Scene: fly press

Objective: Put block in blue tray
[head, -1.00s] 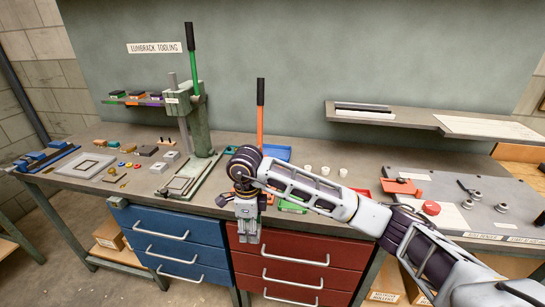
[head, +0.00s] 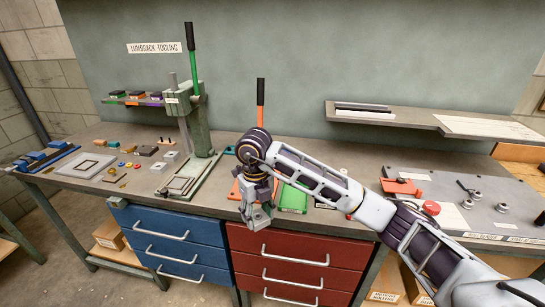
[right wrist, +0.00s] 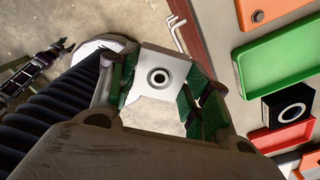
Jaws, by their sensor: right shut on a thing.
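My right gripper (head: 256,218) is in front of the red drawer unit near the bench's front edge, pointing down. In the right wrist view its fingers (right wrist: 160,92) are shut on a light grey block (right wrist: 182,68) with a dark ring and hole in its face. The block is clear of the bench top, over the floor side. The blue tray is hidden behind my right arm in the head view and is not in the wrist view. A small, dark arm part at the left of the wrist view may be my left gripper (right wrist: 48,62); its fingers are too small to read.
A green tray (head: 293,197) lies behind the bench edge, beside my right gripper. A black block (right wrist: 290,106) with a white ring lies between it and a red tray (right wrist: 284,138). The press with an orange handle (head: 260,92) stands behind my arm.

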